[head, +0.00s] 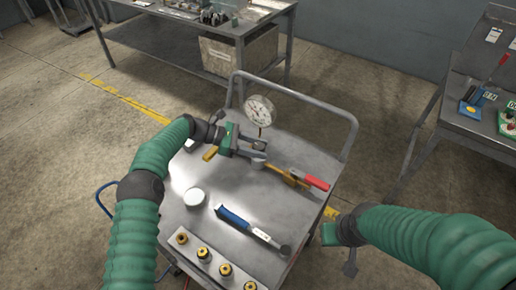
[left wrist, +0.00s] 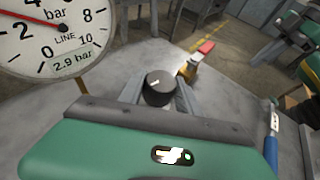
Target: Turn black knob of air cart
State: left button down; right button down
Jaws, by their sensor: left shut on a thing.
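The air cart (head: 300,160) stands in front of me with a grey metal top and a tube handle. A round pressure gauge (head: 260,110) stands upright on it; in the left wrist view the gauge (left wrist: 50,35) is marked "2.9 bar". My left gripper (head: 261,148) is low over the cart top, near the gauge. In the left wrist view the black knob (left wrist: 159,87), with a pale mark on top, sits between my left fingers, which are shut on it. My right gripper (head: 338,238) is beside the cart's right edge, seen edge-on; its finger opening is unclear.
Workbenches stand behind and at right.

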pick_arm(q)
jog(key=c, duration=1.1)
grip_release()
jog(key=shift+w+r, duration=0.15)
jog(key=shift+r, duration=0.15)
jog(key=shift+o, duration=1.1)
jog(key=shift+d, duration=0.1)
jog(key=shift+f, duration=0.15)
jog(key=v, duration=1.2)
jog(key=shift+f, duration=0.15)
